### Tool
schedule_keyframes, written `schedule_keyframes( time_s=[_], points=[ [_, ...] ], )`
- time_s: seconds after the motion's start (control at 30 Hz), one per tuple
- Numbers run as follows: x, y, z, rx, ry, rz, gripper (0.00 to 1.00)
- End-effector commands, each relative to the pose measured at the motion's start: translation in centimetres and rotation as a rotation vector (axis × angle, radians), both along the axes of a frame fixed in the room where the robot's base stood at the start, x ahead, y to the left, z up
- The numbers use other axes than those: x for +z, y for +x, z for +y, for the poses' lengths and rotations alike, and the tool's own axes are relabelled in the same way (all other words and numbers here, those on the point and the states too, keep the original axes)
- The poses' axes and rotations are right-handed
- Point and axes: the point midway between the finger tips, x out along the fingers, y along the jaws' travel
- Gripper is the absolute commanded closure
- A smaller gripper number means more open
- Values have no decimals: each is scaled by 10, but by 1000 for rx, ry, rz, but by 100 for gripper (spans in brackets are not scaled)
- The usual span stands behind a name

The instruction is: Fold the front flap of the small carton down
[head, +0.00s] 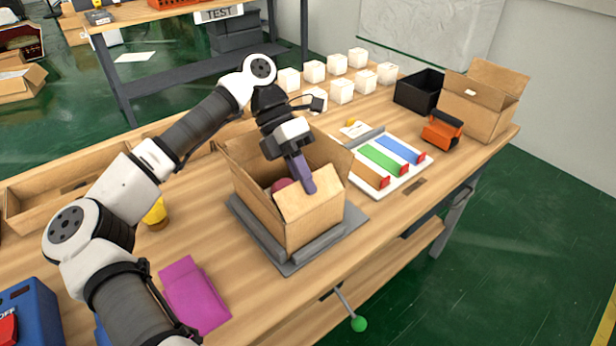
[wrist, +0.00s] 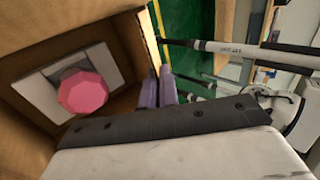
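The small carton (head: 265,205) stands open-topped on a grey plate (head: 290,262) in the middle of the bench. Its front flap (head: 322,203) leans inward over the near part of the opening. The side flaps stand up. My gripper (head: 308,187) reaches down over the carton, its purple fingers against the front flap in the head view. In the wrist view the fingers (wrist: 157,90) are close together beside the carton's cardboard wall (wrist: 128,45), with nothing visible between them. A pink faceted stopper (wrist: 83,91) on a white-and-grey block shows inside the carton.
A white tray with coloured strips (head: 400,181) lies right of the carton. Several white boxes (head: 342,92) stand behind. A black bin (head: 420,91), an orange tool (head: 442,130) and another open carton (head: 478,108) are at the far right.

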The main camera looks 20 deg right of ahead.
Motion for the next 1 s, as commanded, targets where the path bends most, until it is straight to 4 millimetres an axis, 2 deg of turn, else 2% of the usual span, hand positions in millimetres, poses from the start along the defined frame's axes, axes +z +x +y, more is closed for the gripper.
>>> schedule_keyframes(
  time_s=[0.3,0.87,0.9,1.0],
  points=[
    [-5,4,2,-1,-41,118,100],
    [-6,5,2,-2,-49,140,100],
    [-6,5,2,-2,-49,140,93],
    [-6,5,2,-2,-49,140,80]
  ],
)
